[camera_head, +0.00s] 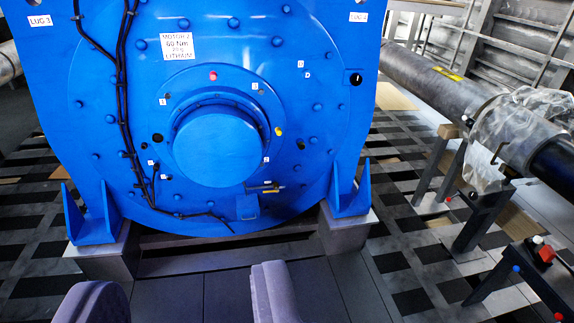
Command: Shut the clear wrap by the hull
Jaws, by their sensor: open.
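The clear wrap (536,117) is a crumpled, see-through plastic sheet around a dark pipe at the right. Part of it hangs down below the pipe, in front of a stand. I cannot tell from here where its opening lies. My gripper (180,305) shows at the bottom edge with its two purple-grey fingers apart and nothing between them. It is well to the left of the wrap and nearer to me. The hull (500,50) appears as a ribbed grey wall behind the pipe at the upper right.
A large blue motor (218,150) on grey blocks fills the middle. The dark pipe (415,72) rests on dark stands (480,220) at the right. A red button box (541,252) sits at the lower right. Checkered floor lies between motor and stands.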

